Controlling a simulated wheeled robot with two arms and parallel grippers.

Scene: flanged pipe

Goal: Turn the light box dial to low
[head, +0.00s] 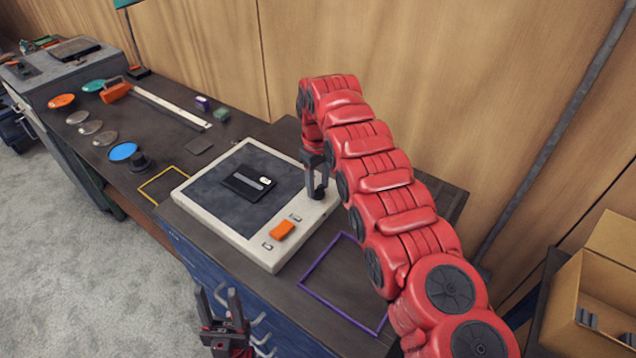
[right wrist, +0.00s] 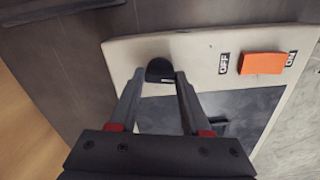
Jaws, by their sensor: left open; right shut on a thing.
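The light box (head: 212,226) is a cream-framed slab with a dark panel, on the dark worktop. Its dial (right wrist: 160,69) is a small black knob on the cream border, near the far right corner in the head view. My right gripper (head: 317,187) reaches down over that corner and is shut on the dial, a fingertip on each side in the right wrist view (right wrist: 160,82). The dial's markings and its setting cannot be read. My left gripper (head: 219,294) is open and empty, low in front of the blue cabinet, apart from the box.
An orange rocker switch (head: 281,230) with OFF and ON labels is on the box border. A small black item (head: 247,184) lies on the panel. Purple (head: 312,289) and yellow (head: 146,194) outlines flank the box. A cardboard box (head: 597,285) stands at right.

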